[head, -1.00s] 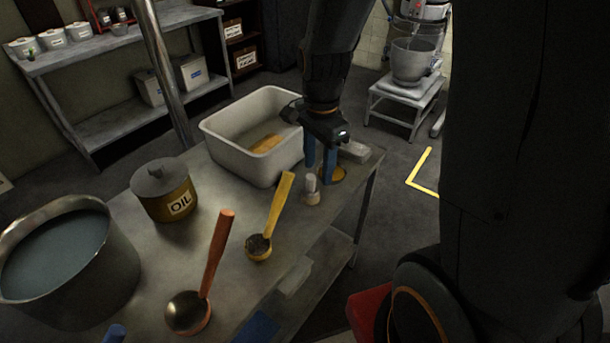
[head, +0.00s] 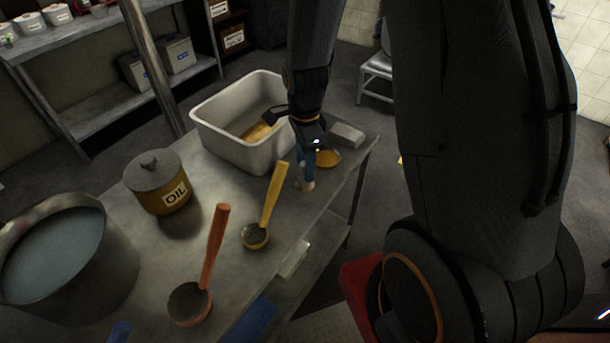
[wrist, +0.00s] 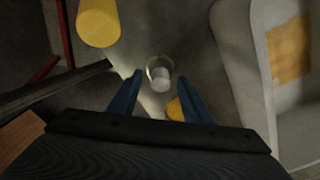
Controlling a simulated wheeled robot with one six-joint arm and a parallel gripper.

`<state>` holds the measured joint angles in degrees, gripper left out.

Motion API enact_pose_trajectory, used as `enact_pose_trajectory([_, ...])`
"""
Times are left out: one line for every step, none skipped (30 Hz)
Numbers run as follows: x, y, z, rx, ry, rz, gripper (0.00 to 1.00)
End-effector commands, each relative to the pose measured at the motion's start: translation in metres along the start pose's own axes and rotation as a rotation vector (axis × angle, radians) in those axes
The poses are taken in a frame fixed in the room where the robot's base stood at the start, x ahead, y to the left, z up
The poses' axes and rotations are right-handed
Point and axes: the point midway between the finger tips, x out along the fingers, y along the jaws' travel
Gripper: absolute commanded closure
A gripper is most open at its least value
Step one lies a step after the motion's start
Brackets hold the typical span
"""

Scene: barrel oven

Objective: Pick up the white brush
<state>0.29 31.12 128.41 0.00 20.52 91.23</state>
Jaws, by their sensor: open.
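The small upright thing with a pale top and tan base (head: 307,185) looks like the white brush. It stands on the metal table near its right edge, partly hidden by my gripper in the head view. In the wrist view the white brush (wrist: 160,75) lies between and just ahead of the two blue fingertips. My gripper (head: 306,170) is open and points down over it; the wrist view also shows my gripper (wrist: 161,82) open with nothing clamped. I cannot tell whether the fingers touch the brush.
A white bin (head: 238,145) stands close behind and left of my gripper. An amber disc (head: 328,158) and grey block (head: 347,134) lie to the right.

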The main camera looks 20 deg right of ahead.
Motion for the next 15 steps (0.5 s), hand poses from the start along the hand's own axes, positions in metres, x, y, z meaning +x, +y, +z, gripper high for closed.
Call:
enact_pose_trajectory([0.0048, 0.0005, -0.0001, 0.0, 0.0, 0.002, 0.55])
enact_pose_trajectory([0.0074, 0.0003, -0.0001, 0.0, 0.0, 0.001, 0.55])
enact_pose_trajectory([0.01, 0.0002, -0.0001, 0.0, 0.0, 0.001, 0.55])
enact_pose_trajectory([0.0114, 0.0001, -0.0001, 0.0, 0.0, 0.0, 0.55])
enact_pose_trajectory([0.0125, 0.0001, -0.0001, 0.0, 0.0, 0.0, 0.55])
enact_pose_trajectory([0.0137, 0.0, -0.0001, 0.0, 0.0, 0.0, 0.55])
enact_pose_trajectory([0.0142, -0.0001, -0.0001, 0.0, 0.0, 0.0, 0.55])
enact_pose_trajectory([0.0145, -0.0002, -0.0001, 0.0, 0.0, -0.001, 0.55])
enact_pose_trajectory([0.0147, -0.0003, -0.0001, 0.0, 0.0, -0.001, 0.55])
enact_pose_trajectory([0.0147, -0.0003, -0.0001, 0.0, 0.0, -0.001, 0.55])
enact_pose_trajectory([0.0147, -0.0004, -0.0001, 0.0, 0.0, -0.001, 0.55])
enact_pose_trajectory([0.0146, -0.0004, -0.0001, 0.0, 0.0, -0.001, 0.55])
enact_pose_trajectory([0.0146, -0.0003, -0.0001, 0.0, 0.0, -0.001, 0.55])
enact_pose_trajectory([0.0146, -0.0003, -0.0001, 0.0, 0.0, -0.001, 0.59])
enact_pose_trajectory([0.0145, -0.0003, -0.0001, 0.0, 0.0, -0.001, 0.66])
